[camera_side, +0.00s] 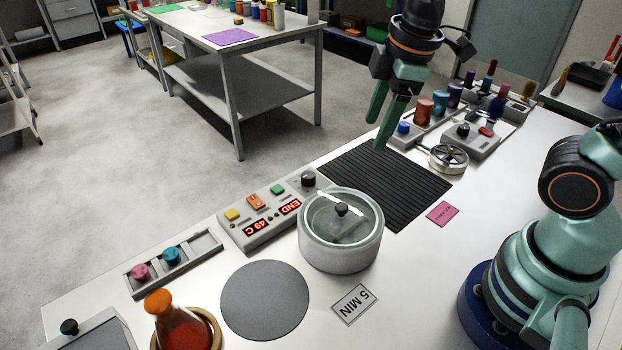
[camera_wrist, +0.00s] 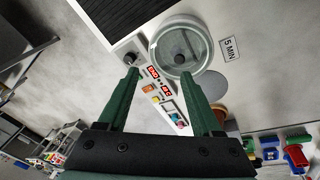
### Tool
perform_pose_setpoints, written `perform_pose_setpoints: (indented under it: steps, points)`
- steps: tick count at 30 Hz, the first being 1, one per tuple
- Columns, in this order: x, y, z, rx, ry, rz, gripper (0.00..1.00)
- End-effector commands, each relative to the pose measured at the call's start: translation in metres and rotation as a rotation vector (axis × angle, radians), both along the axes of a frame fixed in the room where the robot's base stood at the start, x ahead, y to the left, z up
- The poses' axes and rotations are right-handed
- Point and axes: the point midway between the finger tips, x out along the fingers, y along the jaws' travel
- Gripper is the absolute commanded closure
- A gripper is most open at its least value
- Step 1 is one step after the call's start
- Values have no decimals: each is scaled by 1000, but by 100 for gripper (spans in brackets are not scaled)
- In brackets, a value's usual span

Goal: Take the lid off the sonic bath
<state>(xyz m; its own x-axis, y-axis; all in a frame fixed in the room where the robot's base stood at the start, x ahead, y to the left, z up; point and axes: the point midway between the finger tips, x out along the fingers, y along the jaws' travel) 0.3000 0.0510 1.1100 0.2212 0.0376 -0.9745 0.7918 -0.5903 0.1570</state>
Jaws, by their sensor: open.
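The sonic bath (camera_side: 341,251) is a round light-grey tub standing on the white bench in the side view. Its lid (camera_side: 358,228) is clear, with a pale rim and a dark knob (camera_side: 342,208) at the middle, and it sits on the tub. In the wrist view the bath (camera_wrist: 204,58) shows at the upper middle, with the lid knob (camera_wrist: 180,59) inside its rim. My gripper (camera_side: 379,132) is open and empty, above the far edge of the black ribbed mat, behind and to the right of the bath. Its two green fingers (camera_wrist: 164,80) also show in the wrist view.
A control panel (camera_side: 262,222) with buttons and red displays stands left of the bath. The black ribbed mat (camera_side: 400,190) and a round grey pad (camera_side: 264,300) are bare. A flask (camera_side: 180,325) of red liquid stands at the front left. A handwheel (camera_side: 448,158) and several bottles stand beyond the mat.

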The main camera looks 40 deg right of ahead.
Motion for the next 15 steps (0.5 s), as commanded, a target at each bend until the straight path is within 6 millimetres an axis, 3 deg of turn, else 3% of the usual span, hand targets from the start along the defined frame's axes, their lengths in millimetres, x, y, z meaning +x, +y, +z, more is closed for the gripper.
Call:
perform_pose_setpoints:
  steps: [3, 7, 10, 15]
  points:
    - [4, 20, -11, -64, 83, 316, 34]
    - [5, 36, -21, -105, 148, 595, 34]
    - [5, 44, -26, -120, 178, 733, 34]
    - [5, 48, -35, -128, 200, 823, 34]
